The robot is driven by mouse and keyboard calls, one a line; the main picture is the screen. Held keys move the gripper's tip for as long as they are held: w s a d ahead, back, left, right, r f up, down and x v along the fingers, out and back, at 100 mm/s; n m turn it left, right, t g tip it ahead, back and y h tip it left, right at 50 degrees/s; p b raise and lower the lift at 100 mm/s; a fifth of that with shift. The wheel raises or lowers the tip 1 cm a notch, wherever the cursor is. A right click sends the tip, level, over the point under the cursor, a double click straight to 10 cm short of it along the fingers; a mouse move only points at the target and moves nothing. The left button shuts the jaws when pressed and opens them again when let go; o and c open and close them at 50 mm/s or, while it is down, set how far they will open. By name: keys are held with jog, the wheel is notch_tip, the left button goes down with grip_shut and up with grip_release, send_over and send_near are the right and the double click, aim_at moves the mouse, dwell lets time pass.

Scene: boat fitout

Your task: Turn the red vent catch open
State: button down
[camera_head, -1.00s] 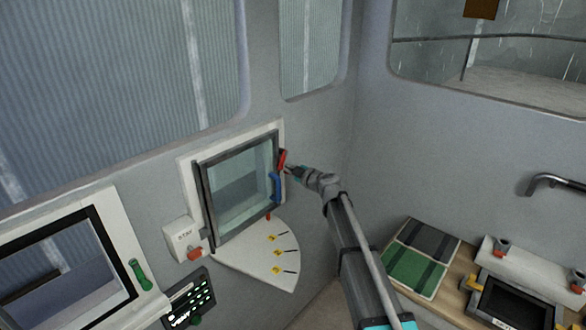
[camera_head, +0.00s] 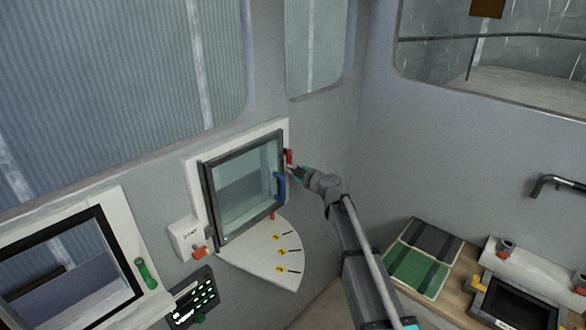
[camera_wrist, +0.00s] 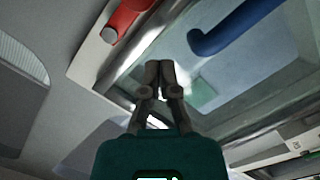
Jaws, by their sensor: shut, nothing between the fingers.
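The red vent catch (camera_head: 289,157) is on the right side of the vent frame, standing nearly upright in the head view. In the wrist view the red catch (camera_wrist: 124,16) is at the top left, on the pale surround with a round grey pivot end. The framed glass vent (camera_head: 243,180) looks closed or nearly so; I cannot tell exactly. Its blue handle (camera_head: 280,186) is just below the catch. My gripper (camera_head: 297,170) is close to the catch's lower right. In the wrist view my gripper (camera_wrist: 158,68) is shut and empty, with a visible gap to the catch.
A pale quarter-round shelf (camera_head: 255,262) with yellow markers projects below the vent. Another window has a green handle (camera_head: 146,275). A counter with a green-grey cloth (camera_head: 420,265) is at right.

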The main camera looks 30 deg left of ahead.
jog(key=v, duration=1)
jog(key=shift+s+p, duration=0.4)
jog(key=shift+s, duration=0.05)
jog(key=shift+r, duration=0.15)
jog(key=s+d+f+m+g+h+b, duration=0.1)
jog(key=s+d+f+m+h, duration=0.15)
jog(key=d+f, duration=0.45)
jog(key=s+d+f+m+g+h+b, duration=0.1)
jog(key=s+d+f+m+h+b, duration=0.2)
jog(key=d, duration=0.7)
jog(key=s+d+f+m+g+h, duration=0.1)
jog(key=d+f+m+h, duration=0.1)
jog(key=d+f+m, duration=0.55)
jog(key=s+d+f+m+g+h+b, duration=0.1)
jog(key=s+d+f+m+h, duration=0.1)
jog(key=d, duration=0.6)
jog(key=s+d+f+m+g+h+b, duration=0.1)
jog(key=s+d+f+m+h, duration=0.1)
jog(key=d, duration=0.7)
jog(key=s+d+f+m+g+h+b, duration=0.1)
jog(key=s+d+m+h, duration=0.3)
jog(key=d, duration=0.5)
jog(key=s+f+m, duration=0.1)
jog(key=s+m, duration=0.1)
jog(key=s, duration=0.1)
jog(key=shift+s, duration=0.25)
jog(key=shift+a, duration=0.15)
